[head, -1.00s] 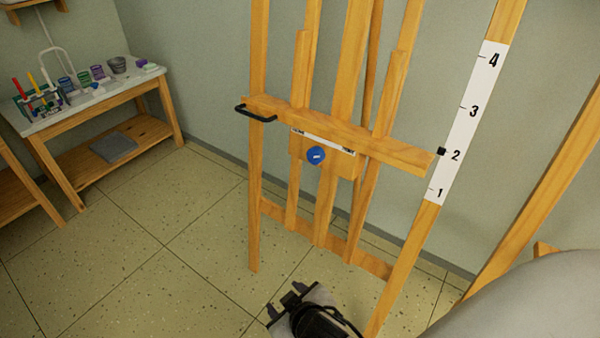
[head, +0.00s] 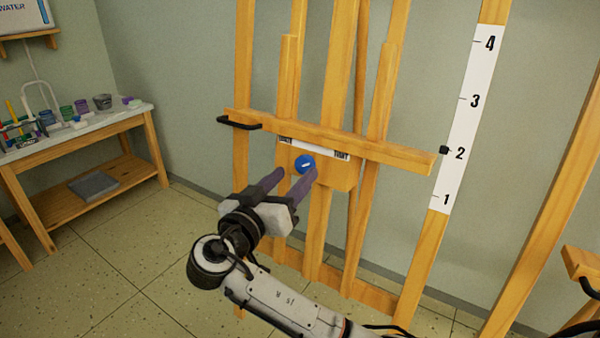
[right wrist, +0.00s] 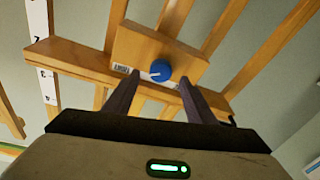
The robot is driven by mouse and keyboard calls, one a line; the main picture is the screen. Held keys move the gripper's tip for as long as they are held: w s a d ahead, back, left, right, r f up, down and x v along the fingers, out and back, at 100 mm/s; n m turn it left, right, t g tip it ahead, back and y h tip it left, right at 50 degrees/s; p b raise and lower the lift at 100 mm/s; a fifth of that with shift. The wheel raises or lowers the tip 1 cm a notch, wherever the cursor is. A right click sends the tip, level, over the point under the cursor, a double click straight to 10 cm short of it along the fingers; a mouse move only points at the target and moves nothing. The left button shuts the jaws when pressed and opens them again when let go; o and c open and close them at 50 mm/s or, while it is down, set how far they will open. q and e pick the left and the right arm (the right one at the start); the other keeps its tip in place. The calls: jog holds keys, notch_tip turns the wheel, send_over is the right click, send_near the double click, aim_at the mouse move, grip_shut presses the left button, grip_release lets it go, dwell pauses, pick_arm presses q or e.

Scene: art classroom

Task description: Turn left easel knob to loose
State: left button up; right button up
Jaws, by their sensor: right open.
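The left easel knob (head: 305,163) is a round blue knob with a white mark, on the wooden block (head: 340,176) below the easel's crossbar. A label strip (head: 313,148) above it reads TIGHT at its right end; the left-end word is partly unclear. The white mark points roughly right, toward the TIGHT side. My right gripper (head: 296,176) is open, its dark fingers reaching up to the knob. In the right wrist view the knob (right wrist: 161,70) shows between the fingertips (right wrist: 160,78); I cannot tell whether they touch it. My left gripper is out of view.
The crossbar (head: 390,153) carries a black handle (head: 238,123) at its left end. A white number scale (head: 468,120) runs up the right upright. A table (head: 75,143) with paint supplies stands at the left. Another easel (head: 545,190) is at the right. Floor at left is clear.

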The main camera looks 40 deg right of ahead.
aim_at(303, 166)
jog(key=shift+x, duration=2.1)
